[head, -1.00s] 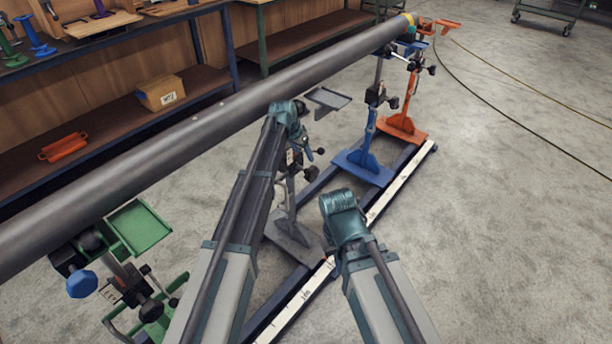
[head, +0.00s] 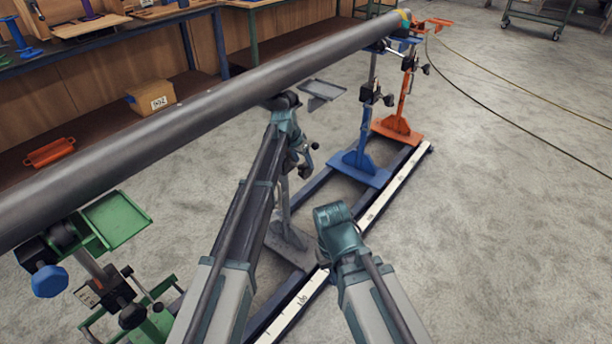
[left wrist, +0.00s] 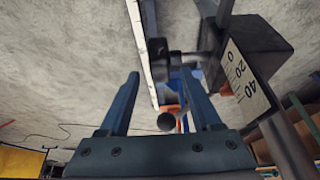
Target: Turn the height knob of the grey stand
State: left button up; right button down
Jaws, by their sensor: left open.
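The grey stand has a grey foot (head: 292,246) on the floor rail and a small grey tray (head: 322,89) beside the pipe. Its black knob (head: 303,171) shows low on the column in the head view. My left gripper (head: 298,150) is at this column, below the pipe, largely hidden by my own wrist. In the left wrist view my left gripper (left wrist: 160,73) is open, its fingers apart. A dark knob-like part (left wrist: 160,62) lies near the fingertips, beside a dark block and a scale plate (left wrist: 246,80). I cannot tell whether they touch. My right gripper is hidden.
The long grey pipe (head: 190,118) crosses above the stands. A green stand (head: 118,220) with a blue knob (head: 49,281) is near left. Blue (head: 361,166) and orange (head: 398,127) stands are farther along the rail.

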aim_at(305, 164)
pick_arm(q)
jog(key=b+x, duration=0.3)
jog(key=x, duration=0.2)
pick_arm(e)
notch_tip(305, 164, down, 5)
jog(key=shift+r, duration=0.2)
pick_arm(q)
grip_shut()
jog(key=shift+w+d+r+g, duration=0.15)
jog(key=shift+w+r+g, duration=0.05)
jog(key=shift+w+g, duration=0.1)
jog(key=shift+w+g+y+p, duration=0.15)
jog(key=shift+g+y+p, duration=0.25)
jog(key=shift+y+p, duration=0.1)
jog(key=shift+f+g+y, duration=0.2)
jog(key=shift+g+y, duration=0.3)
jog(key=shift+g, duration=0.2)
jog(key=shift+s+g, duration=0.2)
jog(key=shift+g, duration=0.1)
pick_arm(e)
jog(key=shift+r, duration=0.8)
